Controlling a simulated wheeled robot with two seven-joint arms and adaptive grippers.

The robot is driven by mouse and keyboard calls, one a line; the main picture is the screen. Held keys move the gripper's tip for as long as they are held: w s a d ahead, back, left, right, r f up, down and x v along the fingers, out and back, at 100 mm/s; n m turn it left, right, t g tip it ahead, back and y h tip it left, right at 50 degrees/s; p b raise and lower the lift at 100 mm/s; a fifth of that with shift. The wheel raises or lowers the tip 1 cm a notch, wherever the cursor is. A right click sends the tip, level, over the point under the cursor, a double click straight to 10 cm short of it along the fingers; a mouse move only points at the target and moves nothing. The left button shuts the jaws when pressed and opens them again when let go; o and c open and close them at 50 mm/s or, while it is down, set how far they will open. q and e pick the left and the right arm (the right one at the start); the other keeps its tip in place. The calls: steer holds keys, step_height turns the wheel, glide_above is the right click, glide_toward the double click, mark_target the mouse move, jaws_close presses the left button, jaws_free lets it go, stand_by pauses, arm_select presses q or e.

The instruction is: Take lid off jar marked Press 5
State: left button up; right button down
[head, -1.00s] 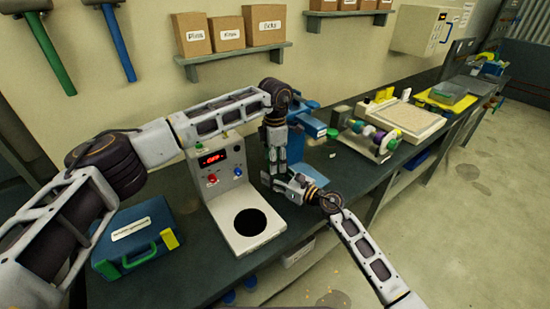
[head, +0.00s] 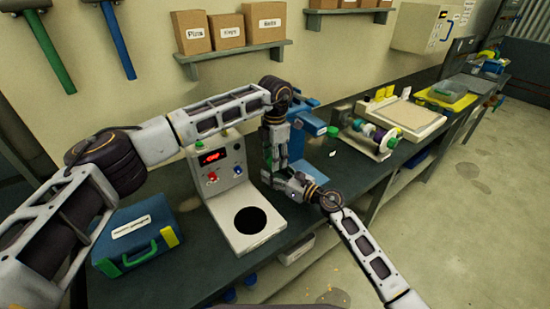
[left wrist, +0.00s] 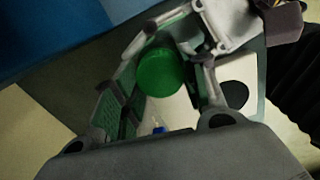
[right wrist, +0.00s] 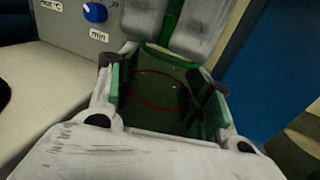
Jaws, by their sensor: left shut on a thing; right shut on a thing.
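My left gripper (head: 275,168) points down beside the white press machine and is shut on a round green lid (left wrist: 160,72), seen between its fingers in the left wrist view. My right gripper (head: 280,183) comes in from the right, just below it, and is shut on a clear, dark-looking jar (right wrist: 160,92) with a red ring. In the right wrist view the left fingers stand directly above the jar. In the head view the grippers hide both lid and jar. I cannot tell whether lid and jar touch, and no jar label is readable.
The white machine (head: 226,212) with red display and dark round opening stands left of the grippers. A blue case (head: 137,237) lies further left. A blue device (head: 308,122) is close behind the grippers, and a spool holder (head: 370,138) stands to the right. The bench's front edge is near.

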arm_select(q)
steer(key=n, duration=0.3)
steer(key=shift+n, duration=0.3)
steer(key=shift+r, duration=1.15)
stand_by(0.9)
steer(key=shift+r, duration=2)
arm_select(e)
steer(key=c, duration=0.6)
jaws_free()
steer(key=shift+o, duration=0.2)
steer(key=shift+d, duration=0.1)
